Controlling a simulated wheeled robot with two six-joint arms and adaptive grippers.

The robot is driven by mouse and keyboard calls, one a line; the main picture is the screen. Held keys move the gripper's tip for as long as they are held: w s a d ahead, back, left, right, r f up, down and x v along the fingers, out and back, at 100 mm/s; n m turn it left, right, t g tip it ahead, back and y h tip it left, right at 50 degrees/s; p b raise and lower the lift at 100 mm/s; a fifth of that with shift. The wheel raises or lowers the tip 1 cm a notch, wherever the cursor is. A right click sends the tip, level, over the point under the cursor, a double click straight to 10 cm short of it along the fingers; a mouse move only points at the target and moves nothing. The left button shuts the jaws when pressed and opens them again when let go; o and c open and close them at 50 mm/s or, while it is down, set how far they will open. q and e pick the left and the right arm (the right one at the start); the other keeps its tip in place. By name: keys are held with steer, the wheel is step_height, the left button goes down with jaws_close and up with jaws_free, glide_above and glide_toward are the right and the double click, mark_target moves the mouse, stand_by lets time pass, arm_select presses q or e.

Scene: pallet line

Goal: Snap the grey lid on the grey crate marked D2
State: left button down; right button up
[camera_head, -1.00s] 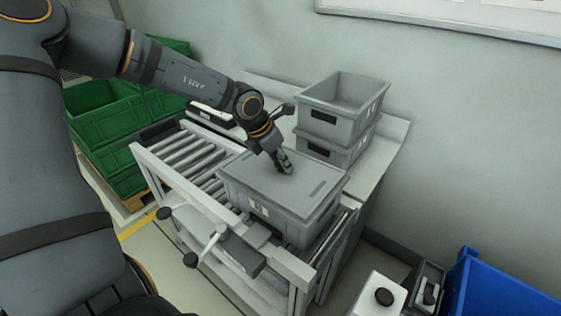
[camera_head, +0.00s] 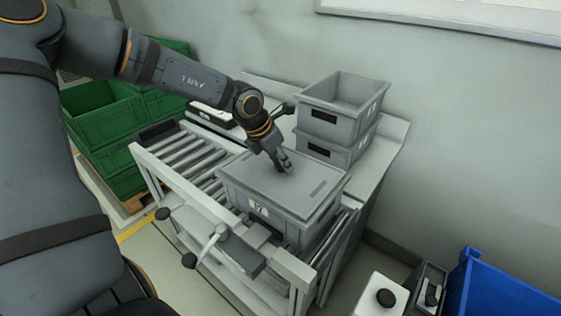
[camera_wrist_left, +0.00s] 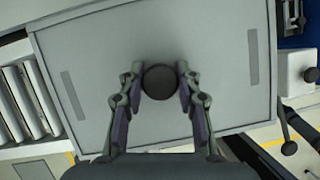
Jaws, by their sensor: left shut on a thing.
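The grey lid (camera_head: 270,185) lies over the top of a grey crate (camera_head: 285,228) on the roller line. The crate has a white label on its front, too small to read surely. My left gripper (camera_head: 284,164) points down at the lid's middle. In the left wrist view my left gripper (camera_wrist_left: 159,84) is shut on the lid's dark round knob (camera_wrist_left: 159,82), one finger on each side. The lid (camera_wrist_left: 190,30) fills most of that view. I cannot tell whether its rim is fully snapped down all round. My right gripper is not in view.
Two stacked grey crates (camera_head: 343,98) stand behind on a light bench. Bare rollers (camera_head: 185,150) lie left of the crate. Green crates (camera_head: 105,120) stand at the left, a blue bin (camera_head: 500,285) at the lower right. A clamp-like handle (camera_head: 215,238) juts from the line's front.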

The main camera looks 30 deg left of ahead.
arm_select(q)
steer(key=c, duration=0.8)
jaws_free()
steer(key=shift+c, duration=0.2)
steer(key=shift+o, duration=0.4)
steer(key=o, duration=0.4)
steer(key=shift+r+p, duration=1.95)
steer(key=shift+r, duration=1.6)
